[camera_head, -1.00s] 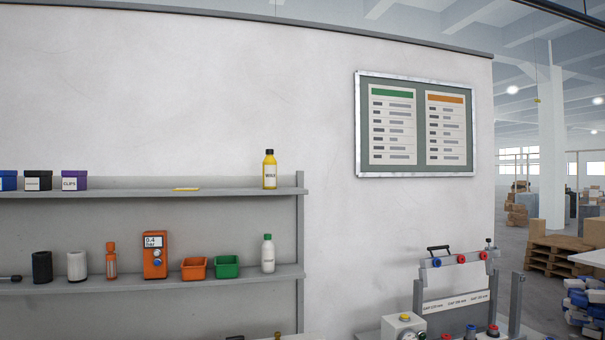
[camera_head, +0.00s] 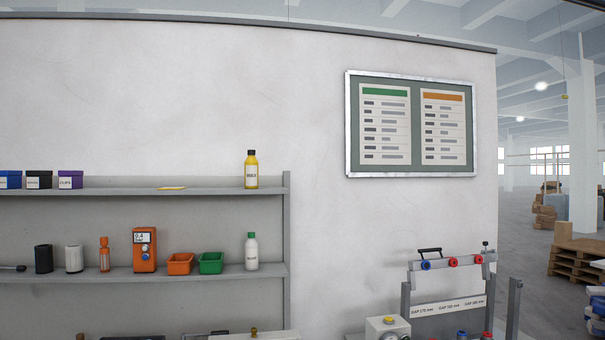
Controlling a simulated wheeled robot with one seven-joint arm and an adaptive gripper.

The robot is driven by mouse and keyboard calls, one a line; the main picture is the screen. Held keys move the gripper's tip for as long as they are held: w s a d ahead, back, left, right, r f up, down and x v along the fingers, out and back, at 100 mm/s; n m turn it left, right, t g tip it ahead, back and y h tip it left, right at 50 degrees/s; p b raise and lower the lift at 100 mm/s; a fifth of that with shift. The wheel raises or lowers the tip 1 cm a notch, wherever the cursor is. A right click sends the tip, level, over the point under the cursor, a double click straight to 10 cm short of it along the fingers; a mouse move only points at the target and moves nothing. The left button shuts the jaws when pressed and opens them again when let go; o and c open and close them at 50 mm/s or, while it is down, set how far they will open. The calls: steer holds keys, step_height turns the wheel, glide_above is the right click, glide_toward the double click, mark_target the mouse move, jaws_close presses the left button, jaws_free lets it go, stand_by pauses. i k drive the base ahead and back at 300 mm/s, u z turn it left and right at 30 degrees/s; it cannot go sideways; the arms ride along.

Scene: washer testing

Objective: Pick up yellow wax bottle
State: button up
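The yellow wax bottle (camera_head: 251,171) stands upright on the top shelf (camera_head: 225,190), close to the shelf's right end. It has a black cap and a pale label. The space around it on the shelf is bare, apart from a thin flat yellow item (camera_head: 171,188) to its left. My gripper is not in view.
On the lower shelf (camera_head: 215,275), a white bottle with a green cap (camera_head: 251,252) stands below the wax bottle, beside green (camera_head: 211,263) and orange bins (camera_head: 180,264). Small boxes (camera_head: 40,180) sit at the top left. A test rig (camera_head: 440,290) stands at right.

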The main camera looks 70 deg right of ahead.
mark_target(251, 164)
steer(key=z, duration=1.7)
